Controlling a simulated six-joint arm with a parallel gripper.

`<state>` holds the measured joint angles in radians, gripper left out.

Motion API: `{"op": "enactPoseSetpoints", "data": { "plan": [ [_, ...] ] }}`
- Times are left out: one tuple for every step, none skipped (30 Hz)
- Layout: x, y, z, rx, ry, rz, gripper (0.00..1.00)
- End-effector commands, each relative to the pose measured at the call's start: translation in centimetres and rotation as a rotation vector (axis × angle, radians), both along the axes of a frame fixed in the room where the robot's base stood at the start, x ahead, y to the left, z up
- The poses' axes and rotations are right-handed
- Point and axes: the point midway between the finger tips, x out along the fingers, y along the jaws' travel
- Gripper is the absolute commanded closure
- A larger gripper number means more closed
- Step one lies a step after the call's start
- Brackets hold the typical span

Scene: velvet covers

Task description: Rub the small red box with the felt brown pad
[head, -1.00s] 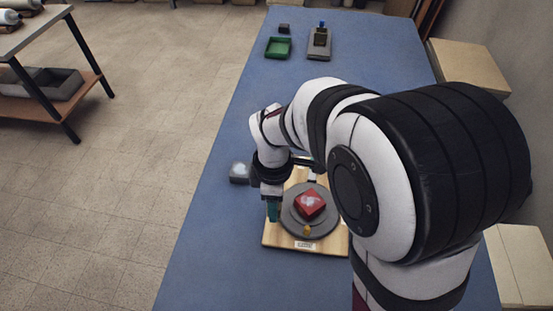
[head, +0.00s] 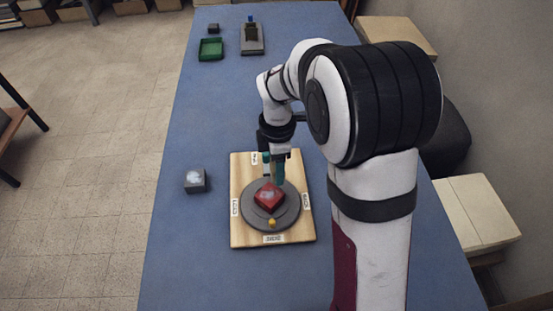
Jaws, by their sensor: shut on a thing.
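The small red box (head: 269,197) sits on a round grey disc (head: 292,217), turned at an angle, with a pale smudge on its upper face. The disc lies on a wooden board (head: 240,239) with white labels at its edges. My gripper (head: 273,181) points down at the far side of the red box, its teal fingers close together. It is shut on the brown pad, which is small and mostly hidden between the fingers. I cannot tell whether the pad touches the box.
A yellow marker (head: 271,222) is on the disc's near edge. A dark grey block with a whitish top (head: 195,182) stands left of the board. A green tray (head: 210,49), a grey stand (head: 252,38) and a dark block (head: 213,28) are at the far end. The blue table between is clear.

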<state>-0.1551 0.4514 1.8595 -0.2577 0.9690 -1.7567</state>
Motion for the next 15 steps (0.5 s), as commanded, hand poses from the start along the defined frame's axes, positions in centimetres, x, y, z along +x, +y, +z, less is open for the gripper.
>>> {"op": "enactPoseSetpoints", "data": {
  "plan": [
    [0.0, 0.0, -0.5, 0.000, 0.002, 0.000, 0.91],
    [-0.1, 0.0, -0.8, 0.000, 0.003, 0.000, 0.91],
    [-0.1, 0.0, -1.1, 0.000, 0.003, 0.001, 0.91],
    [-0.1, 0.0, -1.4, 0.000, 0.003, 0.000, 0.91],
    [-0.1, 0.0, -1.7, 0.000, 0.003, 0.000, 0.91],
    [-0.1, 0.0, -2.0, 0.000, 0.002, 0.000, 0.91],
    [-0.1, 0.0, -2.3, 0.000, 0.003, 0.000, 0.91],
    [-0.1, 0.0, -2.6, 0.000, 0.003, 0.000, 0.91],
    [-0.1, 0.0, -2.9, 0.000, 0.002, 0.000, 0.91],
    [-0.1, 0.0, -3.2, 0.000, 0.002, 0.000, 0.91],
    [-0.1, 0.0, -3.6, 0.000, 0.003, 0.000, 0.91],
    [-0.1, 0.0, -4.4, 0.000, 0.005, 0.000, 0.91],
    [-0.2, 0.1, -4.7, 0.000, 0.002, 0.002, 0.89],
    [-0.4, 0.4, -4.5, 0.000, 0.001, 0.002, 0.98],
    [-0.7, 0.7, -4.6, 0.000, 0.002, 0.002, 0.98]
  ]
}}
